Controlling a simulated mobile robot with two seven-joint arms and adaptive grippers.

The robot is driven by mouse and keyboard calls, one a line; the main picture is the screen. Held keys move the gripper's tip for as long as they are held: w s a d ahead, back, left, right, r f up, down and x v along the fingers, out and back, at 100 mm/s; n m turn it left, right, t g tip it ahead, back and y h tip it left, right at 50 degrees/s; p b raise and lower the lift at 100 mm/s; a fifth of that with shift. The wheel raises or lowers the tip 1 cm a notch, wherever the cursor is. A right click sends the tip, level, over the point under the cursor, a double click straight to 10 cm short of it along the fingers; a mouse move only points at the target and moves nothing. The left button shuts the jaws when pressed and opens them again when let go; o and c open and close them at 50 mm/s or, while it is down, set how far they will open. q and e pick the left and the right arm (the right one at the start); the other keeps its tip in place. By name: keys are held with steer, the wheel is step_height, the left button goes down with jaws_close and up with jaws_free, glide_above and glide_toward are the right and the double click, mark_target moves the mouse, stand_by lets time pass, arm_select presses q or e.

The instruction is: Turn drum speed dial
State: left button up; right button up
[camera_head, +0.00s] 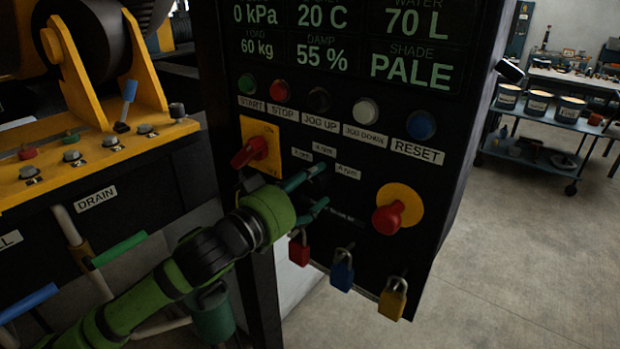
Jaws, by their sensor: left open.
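My left gripper (323,186) reaches in from the lower left to the black control panel (382,165). Its two teal fingers are apart, one above the other, with their tips close to the panel face. Small white rpm labels (324,150) sit just above the fingers, and another small label (342,215) sits below. The drum speed dial itself does not show clearly; the spot between the fingertips is dark, and I cannot tell whether they touch anything. My right gripper is not in view.
A red rotary switch (250,152) on a yellow plate lies left of the gripper. A red knob (388,217) on a yellow disc is to the right. Several padlocks (342,270) hang below. Start, stop and other buttons (365,110) line the panel above.

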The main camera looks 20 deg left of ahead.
arm_select(q)
steer(key=shift+w, duration=0.15)
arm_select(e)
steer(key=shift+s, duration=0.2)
arm_select(q)
steer(key=c, duration=1.1)
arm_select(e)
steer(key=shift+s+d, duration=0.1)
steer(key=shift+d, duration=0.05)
arm_select(q)
steer(key=shift+m, duration=0.3)
steer(key=shift+c, duration=0.2)
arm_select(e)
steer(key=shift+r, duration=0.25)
arm_select(q)
steer(key=shift+m+p, duration=0.7)
steer(key=shift+m, duration=0.3)
steer(key=m+p, duration=0.1)
steer(key=m, duration=0.2)
steer(key=shift+m+p, duration=0.3)
steer(key=shift+p, duration=0.05)
steer(key=m+p, duration=0.2)
steer(key=m, duration=0.3)
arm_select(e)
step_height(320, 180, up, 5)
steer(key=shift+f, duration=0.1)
arm_select(q)
steer(key=shift+m, duration=0.4)
steer(key=o, duration=1.1)
